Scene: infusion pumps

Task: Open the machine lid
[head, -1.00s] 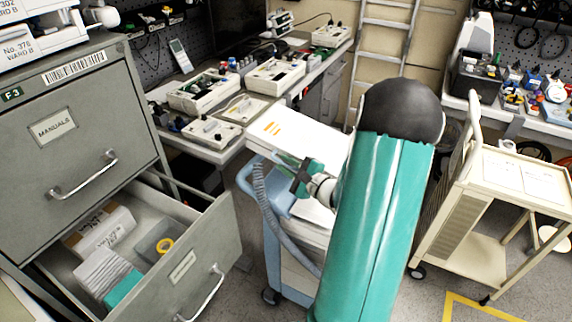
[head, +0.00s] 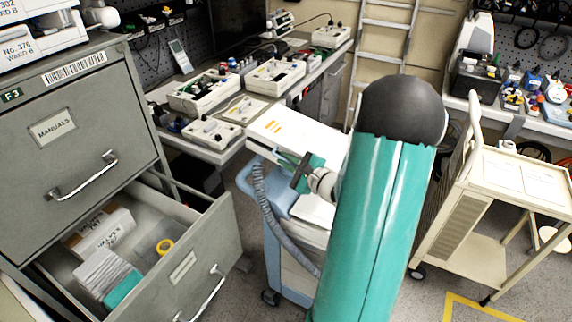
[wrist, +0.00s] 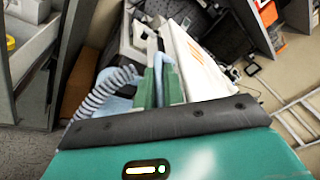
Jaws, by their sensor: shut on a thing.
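The machine lid (head: 298,131) is a white panel with orange marks on top of the blue and white cart-mounted machine (head: 312,212). It looks raised at a slant above the machine body. It also shows in the wrist view (wrist: 200,62), just right of the fingers. My gripper (head: 284,157) is at the lid's near edge, its green fingers closed together. In the wrist view my gripper (wrist: 160,82) is shut on a light-blue part at the lid's edge. The fingers and my arm hide the exact contact and part of the lid.
A grey cabinet (head: 85,135) stands at left with its lower drawer (head: 195,262) pulled out near the cart. A cream trolley (head: 515,185) is at right. A workbench (head: 225,150) with several devices lies behind. A ladder (head: 380,40) leans at the back.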

